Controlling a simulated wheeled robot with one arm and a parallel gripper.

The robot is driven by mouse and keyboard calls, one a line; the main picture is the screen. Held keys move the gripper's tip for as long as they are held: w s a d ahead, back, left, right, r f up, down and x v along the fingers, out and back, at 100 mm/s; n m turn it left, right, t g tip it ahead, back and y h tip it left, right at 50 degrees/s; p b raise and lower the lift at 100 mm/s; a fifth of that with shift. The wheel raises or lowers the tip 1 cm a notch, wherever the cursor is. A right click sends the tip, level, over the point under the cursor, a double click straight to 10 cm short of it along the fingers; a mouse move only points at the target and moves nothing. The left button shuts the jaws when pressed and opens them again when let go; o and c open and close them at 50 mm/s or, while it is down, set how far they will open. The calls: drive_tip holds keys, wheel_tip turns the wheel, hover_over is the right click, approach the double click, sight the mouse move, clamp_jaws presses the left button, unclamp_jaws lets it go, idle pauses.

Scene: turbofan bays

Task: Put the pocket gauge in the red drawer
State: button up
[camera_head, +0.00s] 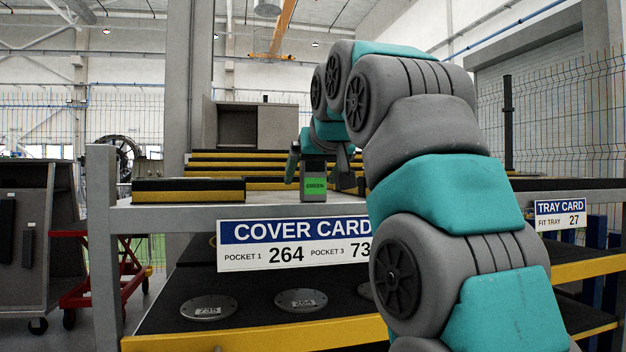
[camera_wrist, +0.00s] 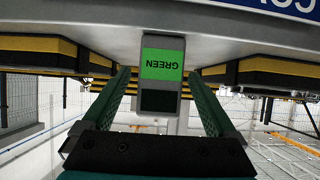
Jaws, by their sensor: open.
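A small grey gauge (camera_head: 313,182) with a green face reading GREEN stands upright on the grey shelf top (camera_head: 255,211). I take it as the pocket gauge. In the wrist view the gauge (camera_wrist: 162,98) shows upside down between the fingers. My gripper (camera_head: 318,178) is open at the gauge, one finger on each side. In the wrist view my gripper (camera_wrist: 159,74) shows a gap between each finger and the gauge. No red drawer can be made out in either view.
Yellow-edged black blocks (camera_head: 188,190) stand behind and left of the gauge. A COVER CARD sign (camera_head: 290,242) hangs on the front edge. Round numbered covers (camera_head: 208,308) lie on the lower shelf. A red cart (camera_head: 75,298) stands at left, and a TRAY CARD (camera_head: 560,214) hangs at right.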

clamp_jaws()
idle(0.6)
